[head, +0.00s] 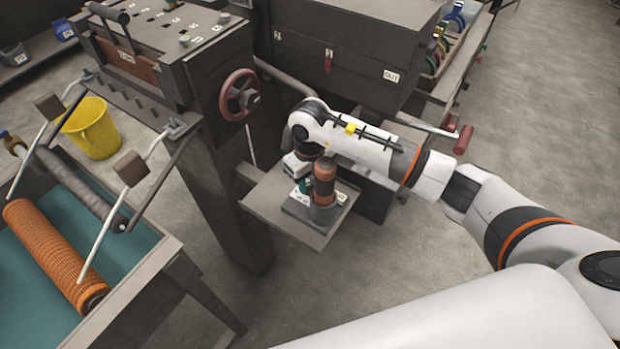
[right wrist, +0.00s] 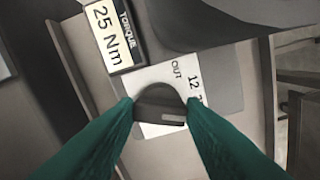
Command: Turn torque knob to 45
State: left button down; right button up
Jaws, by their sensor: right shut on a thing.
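The torque knob (right wrist: 160,97) is a dark, rounded knob with a pale mark on its lower right part. It sits over a light label printed "OUT" and "12". My right gripper (right wrist: 161,107) has its green fingers on either side of the knob, shut on it. A torque display (right wrist: 110,36) above left of the knob reads 25 Nm. In the head view my right gripper (head: 301,187) is low over a grey unit (head: 312,213) on a small shelf (head: 268,212), and the knob is hidden there. My left gripper is in neither view.
An orange-and-grey cylinder (head: 324,182) stands on the unit close to my right gripper. A machine with a red handwheel (head: 238,95) rises behind left. A crank with a red grip (head: 463,140) sticks out near my right arm. Open floor lies in front of the shelf.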

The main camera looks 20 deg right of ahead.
aim_at(310, 183)
jog(key=m, duration=0.3)
jog(key=o, duration=1)
notch_tip(310, 183, up, 12)
jog(key=shift+r+b, duration=0.1)
jog(key=shift+b, duration=1.15)
